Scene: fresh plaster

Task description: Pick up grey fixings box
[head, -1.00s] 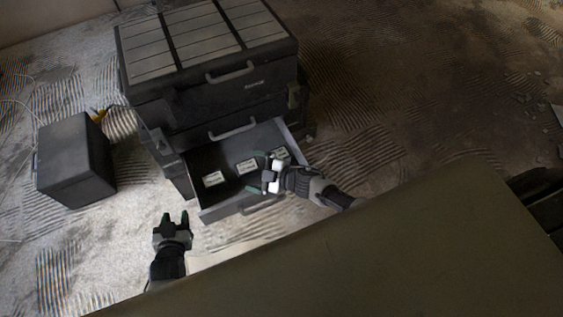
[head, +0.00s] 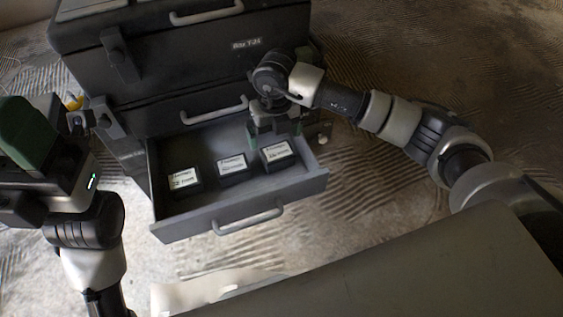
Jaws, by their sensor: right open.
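Three small dark grey boxes with white labels sit in a row in the open drawer (head: 170,226): a left box (head: 184,181), a middle box (head: 232,168) and a right box (head: 277,154). The label print is too small to read surely. My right gripper (head: 273,138) points down over the back of the drawer, just behind the right box. It is open, and its fingers hide part of the drawer's back right corner. I cannot tell whether it touches that box. My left gripper (head: 45,140) is at the left edge, away from the drawer; its jaw opening is unclear.
The drawer belongs to a dark tool chest (head: 150,65) with closed drawers above. The open drawer has a front handle (head: 248,221). A pale sheet (head: 215,288) lies below the drawer. Rough, ridged floor is clear to the right.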

